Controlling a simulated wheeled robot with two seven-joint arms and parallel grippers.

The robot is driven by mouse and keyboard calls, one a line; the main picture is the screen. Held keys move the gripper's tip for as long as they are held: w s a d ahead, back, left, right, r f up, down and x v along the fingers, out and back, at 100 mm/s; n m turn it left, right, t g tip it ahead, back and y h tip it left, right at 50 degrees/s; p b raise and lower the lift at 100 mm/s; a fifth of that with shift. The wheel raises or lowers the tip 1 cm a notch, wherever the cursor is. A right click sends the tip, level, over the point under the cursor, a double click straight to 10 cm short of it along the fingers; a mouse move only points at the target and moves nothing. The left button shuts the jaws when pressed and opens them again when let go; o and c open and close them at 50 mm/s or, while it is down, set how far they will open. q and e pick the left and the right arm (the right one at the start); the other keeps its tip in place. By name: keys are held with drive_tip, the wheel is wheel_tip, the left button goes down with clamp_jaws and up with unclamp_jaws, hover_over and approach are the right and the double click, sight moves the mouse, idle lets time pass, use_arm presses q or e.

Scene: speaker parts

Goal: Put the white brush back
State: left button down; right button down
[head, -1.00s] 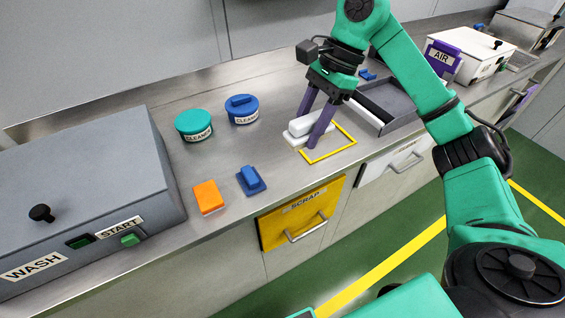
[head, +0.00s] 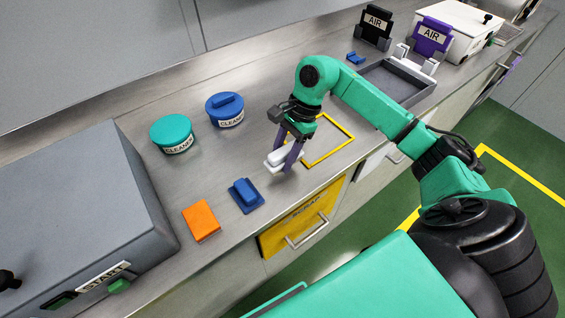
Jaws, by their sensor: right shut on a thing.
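My right gripper (head: 288,158), with purple fingers, is shut on the white brush (head: 272,163). The fingers partly hide the brush. The brush is just left of the yellow outlined square (head: 348,131) on the counter, and to the right of a blue brush-like block (head: 245,190) on a blue base. I cannot tell whether the white brush touches the counter or hangs a little above it. My left gripper is not in view.
An orange block (head: 201,221) lies by the grey wash box (head: 75,215). Teal (head: 171,131) and blue (head: 224,107) cleaner tubs stand behind. A grey tray (head: 400,85) and purple (head: 432,37) and black (head: 376,27) air holders are farther right. The yellow-outlined square is empty.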

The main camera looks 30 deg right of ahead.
wheel_tip(320, 180, down, 4)
drive_tip(key=shift+s+r+p, duration=0.1)
drive_tip(key=shift+p, duration=0.2)
drive_tip(key=shift+f, duration=0.2)
drive_tip(key=shift+c, duration=1.7)
unclamp_jaws()
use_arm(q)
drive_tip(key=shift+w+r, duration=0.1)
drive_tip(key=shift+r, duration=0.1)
use_arm(e)
drive_tip(key=shift+r, duration=0.25)
drive_tip(key=shift+d+r, duration=0.1)
drive_tip(key=shift+r, duration=0.05)
drive_tip(key=b+v, duration=0.2)
drive_tip(key=v, duration=0.9)
drive_tip(key=shift+r+b, duration=0.3)
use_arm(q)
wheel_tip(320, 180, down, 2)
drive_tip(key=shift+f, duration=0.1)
